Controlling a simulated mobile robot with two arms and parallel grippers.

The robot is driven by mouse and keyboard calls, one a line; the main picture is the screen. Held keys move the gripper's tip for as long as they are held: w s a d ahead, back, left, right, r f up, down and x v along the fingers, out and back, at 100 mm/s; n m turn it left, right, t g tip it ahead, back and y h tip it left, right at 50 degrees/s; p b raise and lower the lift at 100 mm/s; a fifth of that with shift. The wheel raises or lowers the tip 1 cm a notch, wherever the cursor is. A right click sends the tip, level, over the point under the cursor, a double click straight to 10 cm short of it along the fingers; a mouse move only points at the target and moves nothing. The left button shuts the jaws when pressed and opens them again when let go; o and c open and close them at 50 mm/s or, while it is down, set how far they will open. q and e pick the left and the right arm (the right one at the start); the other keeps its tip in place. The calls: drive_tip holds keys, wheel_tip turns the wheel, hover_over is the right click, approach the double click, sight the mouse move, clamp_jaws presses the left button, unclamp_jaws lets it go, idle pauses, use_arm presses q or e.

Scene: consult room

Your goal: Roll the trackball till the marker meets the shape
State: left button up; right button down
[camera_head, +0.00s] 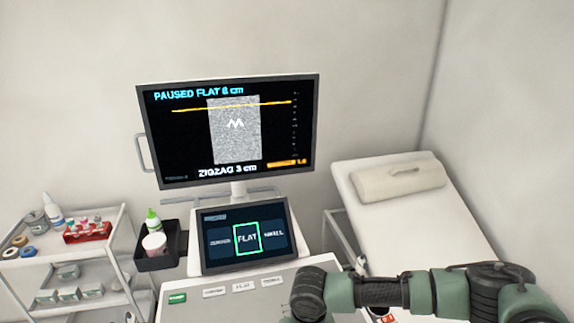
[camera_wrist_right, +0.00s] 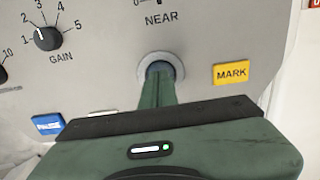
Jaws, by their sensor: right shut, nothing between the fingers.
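The monitor (camera_head: 300,130) reads "PAUSED FLAT 8 cm" at the top and "ZIGZAG 3 cm" at the bottom. A white zigzag shape (camera_head: 235,123) sits in its grey speckled picture. A thin yellow line (camera_head: 190,109) crosses above the zigzag, clearly apart from it; I cannot tell for sure that this line is the marker. In the right wrist view the trackball (camera_wrist_right: 161,69) sits in a round socket, mostly hidden by my fingers. My right gripper (camera_wrist_right: 159,80) is shut and empty, its fingertips at the ball; contact is unclear. My left gripper is not in view.
The touch panel (camera_head: 273,252) has FLAT framed in green. Near the trackball are a yellow MARK button (camera_wrist_right: 231,73), a blue button (camera_wrist_right: 48,124) and a GAIN knob (camera_wrist_right: 47,38). A trolley (camera_head: 100,262) stands left, an examination bed (camera_head: 410,215) right.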

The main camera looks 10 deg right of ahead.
drive_tip(key=shift+f+b, duration=0.35)
drive_tip(key=shift+f, duration=0.4)
drive_tip(key=shift+s+p, duration=0.7)
drive_tip(key=shift+s, duration=0.1)
idle(0.5)
drive_tip(key=shift+r, duration=0.1)
drive_tip(key=shift+r+p, duration=2.45)
drive_tip(key=shift+p, duration=0.05)
